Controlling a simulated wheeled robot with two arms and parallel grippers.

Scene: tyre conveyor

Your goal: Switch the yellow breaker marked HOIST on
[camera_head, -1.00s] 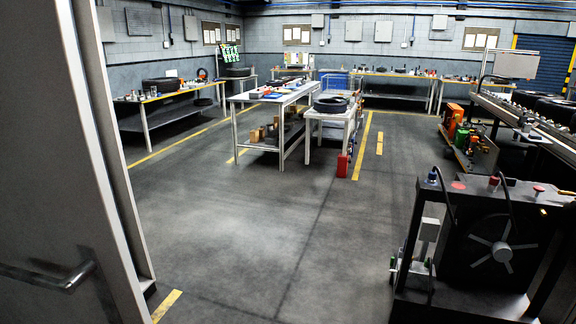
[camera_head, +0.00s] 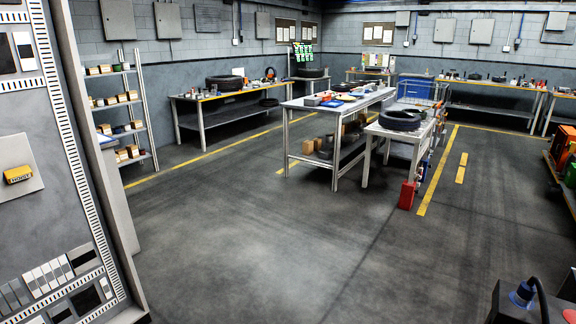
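The yellow breaker (camera_head: 18,174) sits on a light grey plate (camera_head: 34,186) at the left edge of the head view. It is on the inside panel of a tall electrical cabinet (camera_head: 62,120). Dark lettering shows on its front, too small to read with certainty. Whether its lever is on or off cannot be told. Neither of my grippers is in view.
Rows of small grey modules (camera_head: 48,277) fill the cabinet's lower part. A shelf rack (camera_head: 124,105) stands behind the cabinet. Worktables (camera_head: 338,104) with tyres stand further back. A dark machine corner (camera_head: 520,305) is at the lower right. The floor (camera_head: 270,240) between is clear.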

